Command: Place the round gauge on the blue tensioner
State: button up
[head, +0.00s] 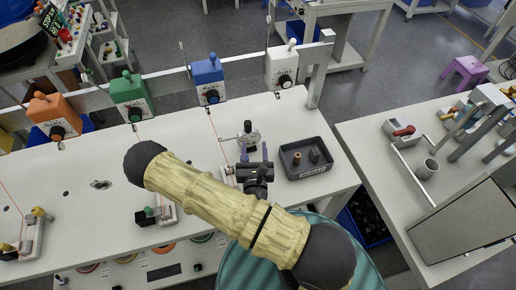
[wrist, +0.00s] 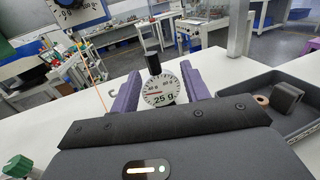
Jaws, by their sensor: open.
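The round gauge (wrist: 160,92) has a white dial reading 25 g and a black knob on top. It stands upright on the white table and also shows in the head view (head: 250,138). My gripper (wrist: 158,80) is open, with one purple finger on each side of the gauge in the wrist view. In the head view my gripper (head: 254,154) is low over the table at the gauge's near side. I cannot tell whether either finger touches it. The blue tensioner (head: 208,80) is on the rail behind the table; its lower part shows at the wrist view's top left (wrist: 82,10).
A dark tray (head: 289,166) with small parts stands right of my gripper. White (head: 283,65), green (head: 131,94) and orange (head: 51,113) tensioners share the rail. A small fixture (head: 163,210) is partly behind my arm. The table between gauge and rail is mostly clear.

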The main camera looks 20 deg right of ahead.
jog(key=s+d+r+m+g+h, duration=0.4)
jog(key=d+r+m+g+h, duration=0.35)
jog(key=d+m+h, duration=0.3)
jog(key=s+d+r+m+g+y, duration=0.1)
jog(key=s+d+m+g+y, duration=0.15)
jog(key=s+m+g, duration=1.05)
jog(key=a+m+g+y, duration=0.1)
jog(key=a+m+y, duration=0.4)
jog(key=a+y, duration=0.25)
jog(key=w+a+r+m+t+y, duration=0.4)
jog(key=w+r+t+y, duration=0.1)
jog(key=w, duration=0.3)
jog(key=shift+a+r+t, duration=0.15)
jog(key=shift+r+t, duration=0.5)
jog(key=shift+r, duration=0.15)
